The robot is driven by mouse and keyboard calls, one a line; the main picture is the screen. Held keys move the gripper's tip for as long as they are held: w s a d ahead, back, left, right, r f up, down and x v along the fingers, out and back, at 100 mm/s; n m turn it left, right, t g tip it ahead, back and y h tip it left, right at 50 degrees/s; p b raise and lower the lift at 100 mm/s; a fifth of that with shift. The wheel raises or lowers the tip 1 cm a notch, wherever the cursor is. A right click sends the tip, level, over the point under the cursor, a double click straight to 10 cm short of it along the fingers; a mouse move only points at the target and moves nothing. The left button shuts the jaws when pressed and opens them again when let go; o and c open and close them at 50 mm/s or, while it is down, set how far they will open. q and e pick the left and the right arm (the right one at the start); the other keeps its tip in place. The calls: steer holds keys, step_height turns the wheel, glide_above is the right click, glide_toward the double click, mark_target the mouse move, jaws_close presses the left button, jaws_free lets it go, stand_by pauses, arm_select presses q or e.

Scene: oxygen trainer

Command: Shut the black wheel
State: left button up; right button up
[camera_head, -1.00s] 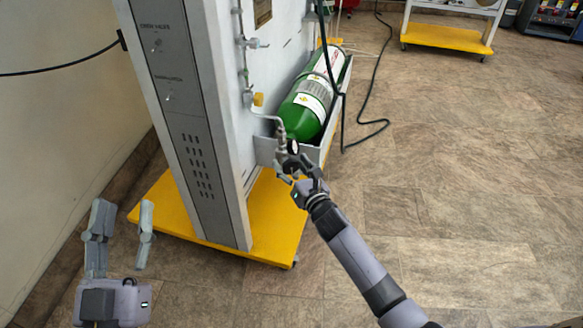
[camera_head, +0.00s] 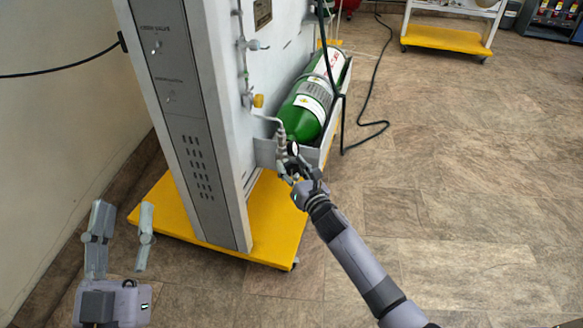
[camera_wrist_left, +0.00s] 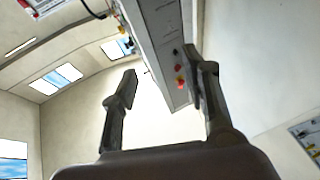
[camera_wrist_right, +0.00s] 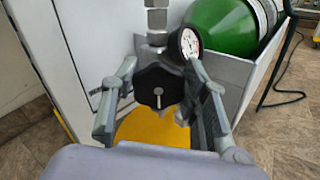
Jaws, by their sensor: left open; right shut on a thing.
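The black wheel (camera_wrist_right: 158,87) is a lobed knob with a light mark at its centre, in the middle of the right wrist view. It sits on a metal fitting below the pipe, beside a round gauge (camera_wrist_right: 185,44). My right gripper (camera_wrist_right: 160,92) is shut on the wheel, with one finger on each side of it. In the head view my right gripper (camera_head: 294,172) reaches the fitting at the front end of the green cylinder (camera_head: 308,107) and hides most of the wheel. My left gripper (camera_head: 121,222) is open and empty at the lower left, apart from the trainer.
The tall grey trainer cabinet (camera_head: 190,110) stands on a yellow base (camera_head: 270,220) left of my right arm. The tiled floor (camera_head: 470,200) on the right is clear.

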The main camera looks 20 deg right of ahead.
arm_select(q)
steer(key=shift+w, duration=0.1)
